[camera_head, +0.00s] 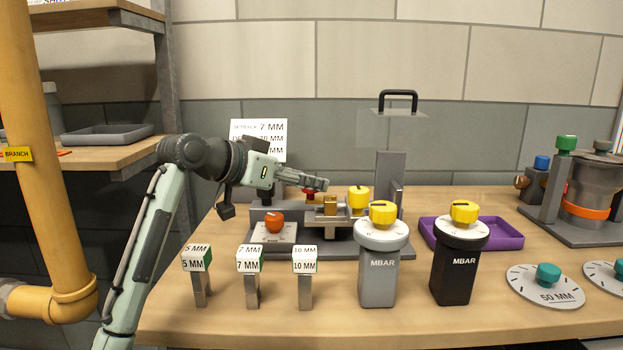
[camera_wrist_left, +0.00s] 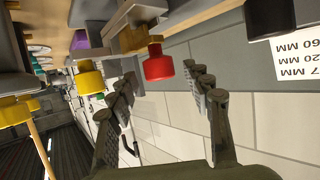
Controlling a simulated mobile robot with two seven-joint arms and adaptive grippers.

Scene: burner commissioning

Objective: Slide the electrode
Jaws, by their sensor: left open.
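The burner rig (camera_head: 400,252) is a grey base on the bench with an upright grey plate and brass blocks. A red knob (camera_head: 309,193) sits on it, just below my left gripper (camera_head: 322,185), which comes in from the left. In the left wrist view the red knob (camera_wrist_left: 158,66) shows on a brass-coloured part, between the open fingers of my left gripper (camera_wrist_left: 160,88) and beyond their tips. The fingers do not appear to touch it. I cannot tell which part is the electrode; my gripper hides some of the rig. My right gripper is out of view.
Gauge blocks marked 5 MM (camera_head: 197,260), 7 MM (camera_head: 250,262) and 10 MM (camera_head: 305,262) stand in front. Two MBAR regulators (camera_head: 378,270) with yellow knobs stand right of them. A purple tray (camera_head: 510,232) lies behind. A clear cover with a black handle (camera_head: 398,96) rises behind the rig.

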